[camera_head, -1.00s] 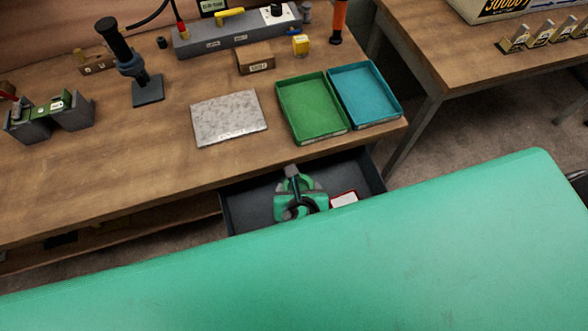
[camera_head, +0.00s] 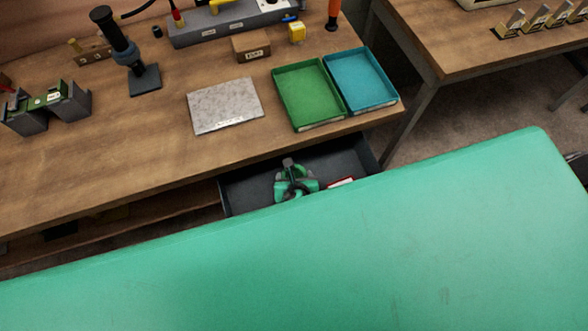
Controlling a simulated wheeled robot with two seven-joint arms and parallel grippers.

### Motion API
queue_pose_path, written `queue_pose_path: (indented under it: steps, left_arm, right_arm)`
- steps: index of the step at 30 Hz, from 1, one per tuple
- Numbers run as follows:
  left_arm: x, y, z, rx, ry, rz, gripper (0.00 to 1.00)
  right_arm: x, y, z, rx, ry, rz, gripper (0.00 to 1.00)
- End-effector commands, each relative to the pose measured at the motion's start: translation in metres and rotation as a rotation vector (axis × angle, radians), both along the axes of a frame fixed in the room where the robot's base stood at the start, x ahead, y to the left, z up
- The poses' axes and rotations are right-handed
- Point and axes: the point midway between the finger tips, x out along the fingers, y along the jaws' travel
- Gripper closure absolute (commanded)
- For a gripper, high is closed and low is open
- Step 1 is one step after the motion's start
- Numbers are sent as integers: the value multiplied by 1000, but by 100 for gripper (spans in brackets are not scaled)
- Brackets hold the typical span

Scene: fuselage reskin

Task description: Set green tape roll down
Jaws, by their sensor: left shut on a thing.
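My left gripper (camera_head: 296,188) shows small over the open drawer (camera_head: 348,159), as a cluster of green, grey and black parts. It is shut on the green tape roll. The roll cannot be told clearly from the green parts around it. I cannot tell whether the roll touches the drawer floor. The large green surface in front hides the near part of the drawer and most of the arm. My right gripper is not in view.
The large smooth green surface (camera_head: 330,255) fills the foreground. A red and white item (camera_head: 341,183) lies in the drawer. On the wooden bench (camera_head: 120,150) are a grey plate (camera_head: 225,106), a green tray (camera_head: 308,95) and a blue tray (camera_head: 361,80).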

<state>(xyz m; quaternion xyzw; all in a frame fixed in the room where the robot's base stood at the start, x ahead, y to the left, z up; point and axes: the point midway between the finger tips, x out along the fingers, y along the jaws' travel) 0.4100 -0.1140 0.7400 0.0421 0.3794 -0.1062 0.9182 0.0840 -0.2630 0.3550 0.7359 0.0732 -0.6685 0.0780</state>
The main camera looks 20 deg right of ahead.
Motion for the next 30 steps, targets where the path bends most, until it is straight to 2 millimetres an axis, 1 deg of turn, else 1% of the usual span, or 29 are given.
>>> queue_pose_path:
  steps: [1, 4, 6, 8, 18, 19, 22, 30]
  left_arm:
    - [11, -3, 3, -1, -3, 1, 58]
    - [27, -7, 2, 0, -2, 1, 58]
    - [23, -6, -7, 2, 2, 0, 58]
    - [23, -6, -11, 1, 1, -1, 58]
    - [24, -6, -13, 1, 0, -1, 58]
    - [23, -6, -14, 0, 0, 0, 30]
    - [23, -6, -14, 0, 0, 0, 10]
    - [23, -6, -13, 0, 0, 0, 10]
  right_arm:
    - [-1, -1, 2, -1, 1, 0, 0]
    - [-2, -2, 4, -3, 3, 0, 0]
    - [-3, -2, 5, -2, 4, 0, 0]
    - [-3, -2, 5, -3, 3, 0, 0]
    - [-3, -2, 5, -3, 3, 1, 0]
    - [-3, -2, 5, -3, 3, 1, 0]
    - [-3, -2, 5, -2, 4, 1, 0]
    - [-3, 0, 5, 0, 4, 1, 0]
